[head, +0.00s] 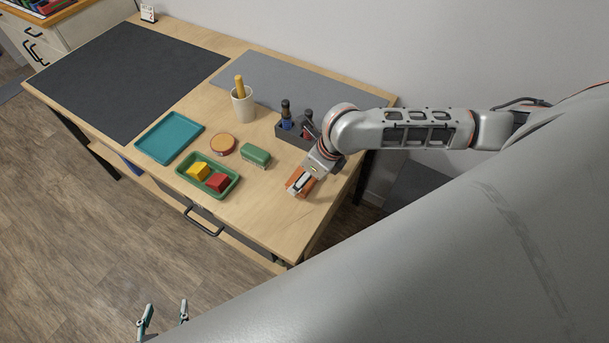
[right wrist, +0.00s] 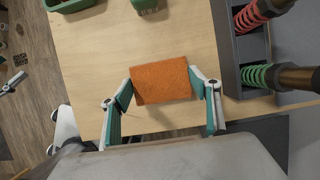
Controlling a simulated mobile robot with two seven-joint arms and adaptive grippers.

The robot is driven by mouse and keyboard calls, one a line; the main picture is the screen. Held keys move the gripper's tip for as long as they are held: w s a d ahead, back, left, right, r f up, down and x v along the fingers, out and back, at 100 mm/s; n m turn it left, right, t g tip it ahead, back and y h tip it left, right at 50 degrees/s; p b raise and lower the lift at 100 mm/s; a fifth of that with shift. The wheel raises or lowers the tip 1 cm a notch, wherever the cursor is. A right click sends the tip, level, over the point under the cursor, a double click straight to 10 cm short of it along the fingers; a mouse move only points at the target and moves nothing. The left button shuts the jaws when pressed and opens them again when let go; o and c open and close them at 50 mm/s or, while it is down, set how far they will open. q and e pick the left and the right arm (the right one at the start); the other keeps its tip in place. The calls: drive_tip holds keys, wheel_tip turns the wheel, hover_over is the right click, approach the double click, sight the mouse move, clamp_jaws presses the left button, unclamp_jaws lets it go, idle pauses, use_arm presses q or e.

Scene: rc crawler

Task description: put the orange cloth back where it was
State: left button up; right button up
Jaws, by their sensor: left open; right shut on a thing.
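The orange cloth (head: 300,182) is a small folded pad at the near right corner of the wooden table. My right gripper (head: 305,185) comes down over it and partly hides it. In the right wrist view the orange cloth (right wrist: 161,81) sits between the two fingers of my right gripper (right wrist: 162,92), which are shut on its left and right sides. Whether the cloth touches the tabletop or is just above it, I cannot tell. My left gripper (head: 163,318) is open and empty, low at the bottom of the head view, off the table's front.
Close by are a dark tool holder (head: 291,136), a green block-like item (head: 256,157) and a green tray (head: 190,184) with yellow and red blocks. A round tin (head: 222,144), teal tray (head: 169,138) and cup (head: 243,106) stand further left. Bare wood (head: 262,205) lies in front.

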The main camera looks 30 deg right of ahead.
drive_tip(key=shift+f, duration=0.35)
use_arm(q)
drive_tip(key=shift+a, duration=0.2)
drive_tip(key=shift+a+f, duration=0.1)
use_arm(e)
drive_tip(key=shift+f, duration=0.1)
drive_tip(key=o, duration=1)
drive_tip(key=shift+o, duration=0.2)
drive_tip(key=shift+r, duration=0.25)
drive_tip(key=v, duration=1.1)
drive_tip(key=shift+s+r, duration=0.2)
drive_tip(key=shift+r, duration=0.1)
